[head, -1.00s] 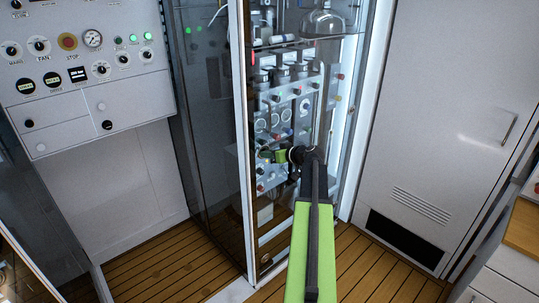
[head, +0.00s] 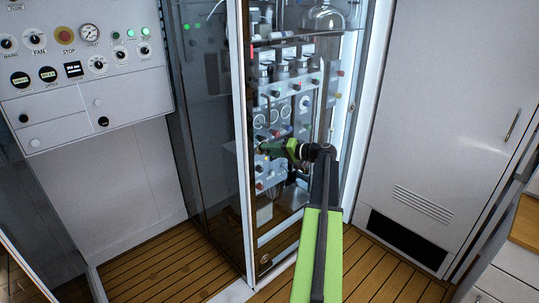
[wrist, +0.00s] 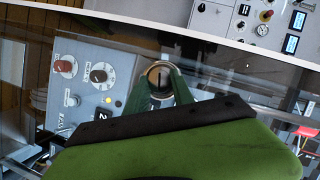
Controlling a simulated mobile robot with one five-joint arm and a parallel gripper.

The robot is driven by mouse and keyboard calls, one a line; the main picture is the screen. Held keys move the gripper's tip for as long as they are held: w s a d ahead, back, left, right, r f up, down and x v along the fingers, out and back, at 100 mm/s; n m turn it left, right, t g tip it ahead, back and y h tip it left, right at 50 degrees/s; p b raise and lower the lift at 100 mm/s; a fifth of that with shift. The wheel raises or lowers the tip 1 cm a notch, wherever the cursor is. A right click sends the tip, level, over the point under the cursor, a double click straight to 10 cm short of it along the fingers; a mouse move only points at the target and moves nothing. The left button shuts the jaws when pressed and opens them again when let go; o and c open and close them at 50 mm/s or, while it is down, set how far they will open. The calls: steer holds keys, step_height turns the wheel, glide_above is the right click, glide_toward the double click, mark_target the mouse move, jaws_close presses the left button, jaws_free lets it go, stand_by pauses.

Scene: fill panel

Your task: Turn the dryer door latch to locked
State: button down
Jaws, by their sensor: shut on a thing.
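The dryer is a glass-fronted cabinet with a white-framed door (head: 240,120). In the wrist view the door latch (wrist: 158,74) is a round metal piece with a dark slot in its middle. My gripper (wrist: 162,82) has its two green fingers on either side of the latch and is shut on it. In the head view my gripper (head: 268,148) reaches left to the inner edge of the door frame. The latch cannot be made out there.
A control panel (head: 80,70) with dials and a red stop button is at the left. Valves and gauges (head: 285,110) sit behind the glass. A white cupboard (head: 440,120) stands at the right. Wooden floor (head: 160,270) is clear in front of the dryer.

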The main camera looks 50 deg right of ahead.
steer(key=shift+f+m+t+y+b, duration=0.15)
steer(key=shift+m+t+y+b, duration=0.2)
steer(key=shift+m+b, duration=0.4)
steer(key=shift+m, duration=0.25)
steer(key=c, duration=1.1)
jaws_free()
steer(key=shift+a, duration=0.1)
steer(key=p+v, duration=0.2)
steer(key=v, duration=1.5)
steer(key=shift+s+d, duration=0.15)
steer(key=shift+d, duration=0.1)
